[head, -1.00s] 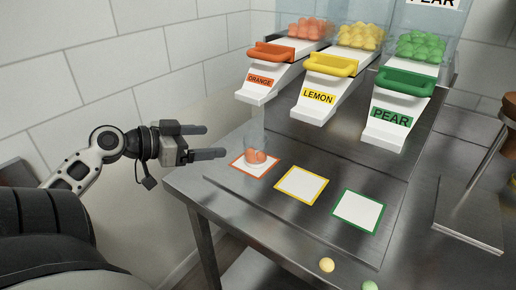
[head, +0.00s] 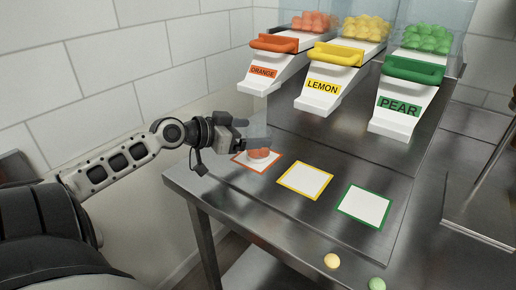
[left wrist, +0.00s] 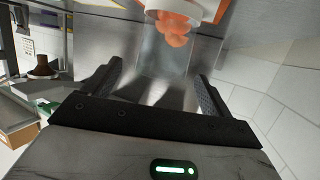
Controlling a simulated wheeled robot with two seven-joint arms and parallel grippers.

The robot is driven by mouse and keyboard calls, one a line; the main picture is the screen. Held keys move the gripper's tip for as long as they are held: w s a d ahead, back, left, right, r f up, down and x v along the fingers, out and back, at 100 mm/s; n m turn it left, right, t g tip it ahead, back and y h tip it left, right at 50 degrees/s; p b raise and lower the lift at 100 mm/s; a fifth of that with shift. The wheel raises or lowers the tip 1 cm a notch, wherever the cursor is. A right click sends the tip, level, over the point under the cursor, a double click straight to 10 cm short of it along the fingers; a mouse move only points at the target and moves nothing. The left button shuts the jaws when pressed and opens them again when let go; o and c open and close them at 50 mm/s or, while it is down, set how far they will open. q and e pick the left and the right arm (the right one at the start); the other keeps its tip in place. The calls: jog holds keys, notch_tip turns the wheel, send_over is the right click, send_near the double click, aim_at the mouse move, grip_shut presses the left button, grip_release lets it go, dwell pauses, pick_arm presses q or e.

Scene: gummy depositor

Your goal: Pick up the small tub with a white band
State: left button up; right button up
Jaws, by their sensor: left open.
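The small clear tub (head: 258,155) holds orange gummies and stands on the orange-bordered white square at the left of the steel table. In the left wrist view the tub (left wrist: 163,65) lies between the two spread fingers of the gripper (left wrist: 160,88), with clear wall showing on the near side. A white band (left wrist: 206,12) shows around its far end by the gummies. The gripper is open and not closed on it. My right gripper is out of view.
Orange (head: 273,72), lemon (head: 324,85) and pear (head: 399,106) chutes with coloured handles overhang the table. Yellow-bordered (head: 304,180) and green-bordered (head: 364,206) squares are empty. A yellow gummy (head: 332,261) and a green gummy (head: 376,284) lie near the front edge.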

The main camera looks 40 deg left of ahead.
aim_at(268, 132)
pick_arm(q)
jog(key=shift+b+x, duration=0.7)
jog(key=shift+x, duration=1.6)
jog(key=shift+f, duration=0.1)
jog(key=c, duration=1.2)
